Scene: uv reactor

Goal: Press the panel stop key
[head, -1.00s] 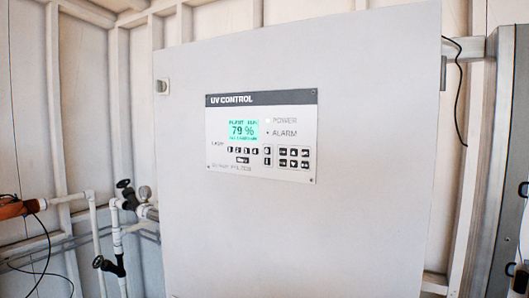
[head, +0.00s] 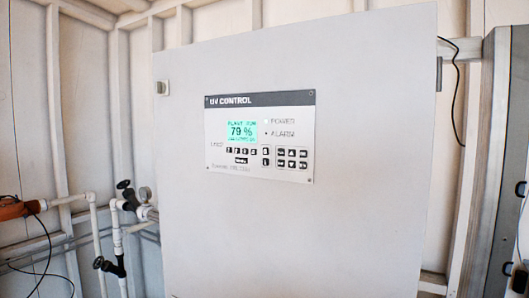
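The UV control panel (head: 222,140) is a light plate with a dark title strip, fixed on the front of a large white cabinet (head: 310,240). Its green display (head: 242,131) reads 79 %. Below the display is a row of small dark keys (head: 241,151). To the right of that row are a narrow column of two keys (head: 266,156) and a block of several keys (head: 291,158). The key markings are too small to tell for certain which one is stop. Neither of my grippers is in view.
White pipes with dark valves (head: 123,205) and a gauge stand left of the cabinet. An orange object (head: 14,208) with a black cable is at the left edge. A grey metal housing (head: 502,150) stands at the right. The space before the panel looks clear.

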